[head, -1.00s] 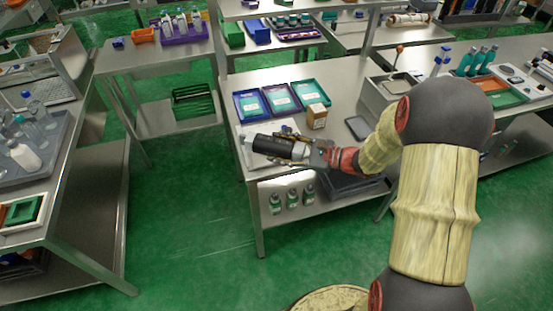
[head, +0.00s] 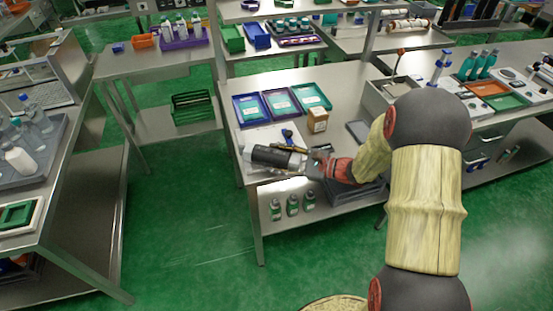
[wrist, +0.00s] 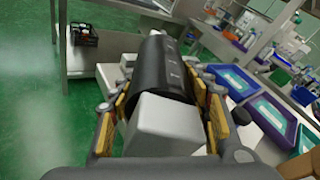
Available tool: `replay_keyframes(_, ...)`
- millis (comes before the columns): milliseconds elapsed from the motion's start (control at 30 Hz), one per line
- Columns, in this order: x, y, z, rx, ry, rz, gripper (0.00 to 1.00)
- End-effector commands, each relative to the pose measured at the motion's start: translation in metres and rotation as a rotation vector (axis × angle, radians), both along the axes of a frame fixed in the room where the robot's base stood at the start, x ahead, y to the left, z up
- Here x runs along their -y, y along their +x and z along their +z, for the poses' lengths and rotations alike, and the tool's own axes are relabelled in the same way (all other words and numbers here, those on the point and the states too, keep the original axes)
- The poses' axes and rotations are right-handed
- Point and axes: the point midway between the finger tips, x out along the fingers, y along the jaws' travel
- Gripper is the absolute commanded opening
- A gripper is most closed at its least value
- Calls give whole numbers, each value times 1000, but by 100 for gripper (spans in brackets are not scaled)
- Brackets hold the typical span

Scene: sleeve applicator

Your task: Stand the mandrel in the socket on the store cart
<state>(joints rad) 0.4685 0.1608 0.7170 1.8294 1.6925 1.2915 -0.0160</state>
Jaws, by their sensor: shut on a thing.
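The mandrel appears to be the black cylinder with a pale grey block at its near end. It lies roughly level in my gripper (head: 302,157), over the front left of the middle steel table (head: 345,90). In the wrist view the black cylinder (wrist: 160,68) points away from me. Its grey block (wrist: 163,125) sits between the yellow-padded fingers of my gripper (wrist: 168,118), which are shut on it. The cylinder also shows in the head view (head: 275,156). I cannot tell which piece of furniture is the store cart, and I cannot make out its socket.
Several trays, including a teal one (head: 312,96), and a cardboard box (head: 318,120) stand behind. Green floor is clear left of the table.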

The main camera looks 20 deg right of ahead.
Motion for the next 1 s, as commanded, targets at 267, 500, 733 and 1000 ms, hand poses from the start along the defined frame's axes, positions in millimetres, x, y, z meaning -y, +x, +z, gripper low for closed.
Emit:
replay_keyframes(267,0,0,-3,0,0,0,57)
replay_keyframes(500,0,0,-3,0,0,0,66)
replay_keyframes(733,0,0,-2,0,0,0,66)
replay_keyframes(1000,22,-17,9,-2,1,-6,66)
